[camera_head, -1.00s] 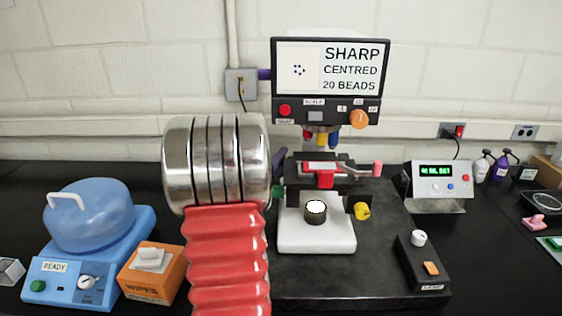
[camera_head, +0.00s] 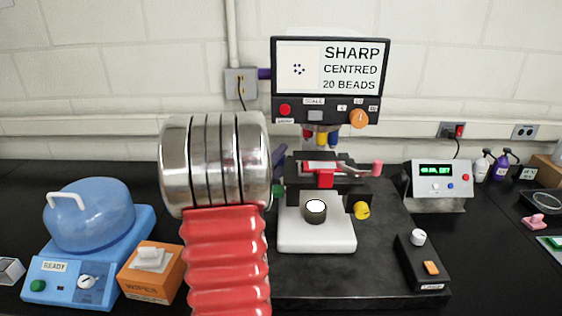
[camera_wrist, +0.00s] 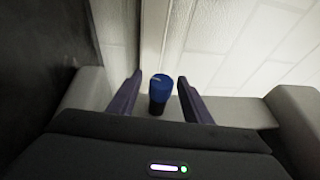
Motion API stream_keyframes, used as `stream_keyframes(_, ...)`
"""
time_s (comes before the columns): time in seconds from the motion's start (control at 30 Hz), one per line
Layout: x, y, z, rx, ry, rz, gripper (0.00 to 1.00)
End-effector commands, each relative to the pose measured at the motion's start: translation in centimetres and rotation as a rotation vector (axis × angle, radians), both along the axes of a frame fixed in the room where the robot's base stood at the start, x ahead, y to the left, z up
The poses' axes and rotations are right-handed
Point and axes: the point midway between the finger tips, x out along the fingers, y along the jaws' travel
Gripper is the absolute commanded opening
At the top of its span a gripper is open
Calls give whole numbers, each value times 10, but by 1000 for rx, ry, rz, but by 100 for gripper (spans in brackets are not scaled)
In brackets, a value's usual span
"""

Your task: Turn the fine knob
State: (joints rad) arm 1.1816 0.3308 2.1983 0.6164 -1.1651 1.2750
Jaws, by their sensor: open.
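A microscope stands on a dark slab, with a yellow knob (camera_head: 362,210) on its right side and a green knob (camera_head: 277,190) at its left, partly hidden by my arm. In the wrist view a blue knob (camera_wrist: 160,90) on a dark stem is between my gripper's two purple fingers (camera_wrist: 158,95), with gaps on both sides. My gripper is open and empty. In the head view my arm hides most of the gripper; only a purple finger part shows beside the microscope. Which knob is the fine one cannot be read.
The screen (camera_head: 330,67) reads SHARP, CENTRED, 20 BEADS. A small black control box (camera_head: 423,262) stands front right. A blue centrifuge (camera_head: 90,225) and an orange wipes box (camera_head: 150,272) are at left. A grey display unit (camera_head: 441,180) is at right.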

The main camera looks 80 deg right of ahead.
Motion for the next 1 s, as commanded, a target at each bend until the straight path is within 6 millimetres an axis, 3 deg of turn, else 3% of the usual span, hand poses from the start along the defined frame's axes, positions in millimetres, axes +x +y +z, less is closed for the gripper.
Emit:
stream_keyframes(0.23,5,21,-2,1,0,2,45)
stream_keyframes(0.8,21,115,-13,1,0,2,45)
stream_keyframes(1.0,23,132,-16,1,0,0,45)
